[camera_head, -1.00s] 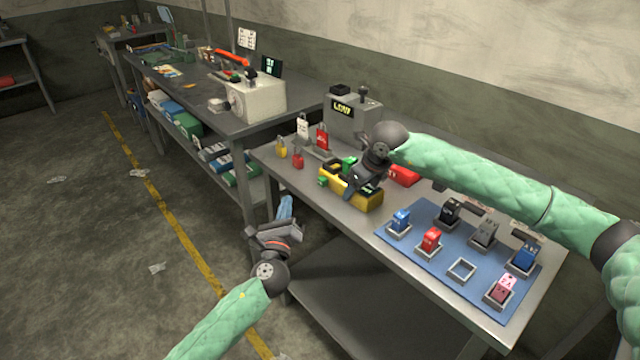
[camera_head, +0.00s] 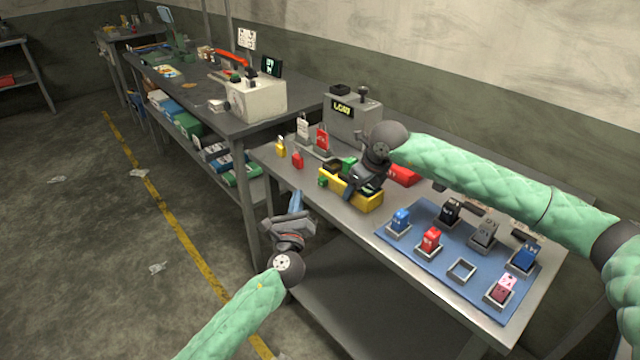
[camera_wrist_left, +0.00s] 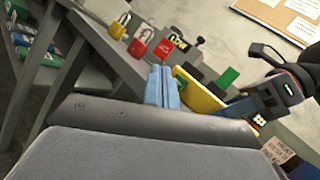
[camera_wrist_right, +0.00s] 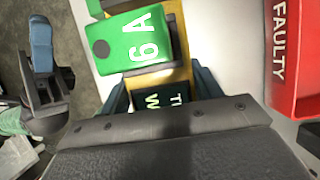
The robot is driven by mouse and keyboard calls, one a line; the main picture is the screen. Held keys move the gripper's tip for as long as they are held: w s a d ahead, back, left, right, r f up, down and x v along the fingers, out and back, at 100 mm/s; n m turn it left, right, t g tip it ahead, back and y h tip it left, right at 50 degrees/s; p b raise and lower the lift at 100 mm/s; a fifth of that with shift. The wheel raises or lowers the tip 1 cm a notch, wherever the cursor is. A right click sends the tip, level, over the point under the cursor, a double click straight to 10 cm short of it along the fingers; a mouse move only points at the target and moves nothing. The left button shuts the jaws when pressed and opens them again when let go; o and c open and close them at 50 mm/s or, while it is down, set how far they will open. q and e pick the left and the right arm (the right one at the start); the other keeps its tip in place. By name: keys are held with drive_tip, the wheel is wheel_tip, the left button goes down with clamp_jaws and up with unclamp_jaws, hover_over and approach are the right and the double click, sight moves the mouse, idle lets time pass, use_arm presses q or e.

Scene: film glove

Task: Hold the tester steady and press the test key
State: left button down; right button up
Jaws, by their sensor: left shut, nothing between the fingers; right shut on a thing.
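The yellow tester (camera_head: 340,189) lies on the near bench. A green block marked "6 A" (camera_wrist_right: 130,42) sits in it, beside a dark screen (camera_wrist_right: 165,98) with light lettering. A small green piece (camera_head: 322,182) shows at its left end; I cannot tell whether it is the test key. My right gripper (camera_head: 366,188) is shut on the tester, with its fingers along both sides. My left gripper (camera_head: 297,202) is shut and empty, off the bench's front edge and apart from the tester. Its blue fingers (camera_wrist_left: 162,86) point toward the tester's green end in the left wrist view.
A blue mat (camera_head: 415,250) with several fuse blocks in holders lies to the right. A red tray marked "FAULTY" (camera_wrist_right: 293,65) is beside the tester. Padlocks (camera_head: 297,160) stand to the left, and a grey box reading "LOW" (camera_head: 345,122) is behind.

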sight(314, 197)
use_arm(q)
drive_tip(key=shift+w+d, duration=1.45)
drive_tip(key=shift+d, duration=0.3)
drive_tip(key=shift+w+d, duration=0.1)
idle(0.8)
drive_tip(key=shift+d, duration=0.1)
drive_tip(key=shift+w+d, duration=0.1)
use_arm(e)
drive_tip(key=shift+a, duration=0.1)
use_arm(q)
drive_tip(key=shift+d+r, duration=0.1)
drive_tip(key=shift+d, duration=0.05)
use_arm(e)
drive_tip(key=shift+s+a+r, duration=0.1)
drive_tip(key=shift+r, duration=0.05)
idle(0.5)
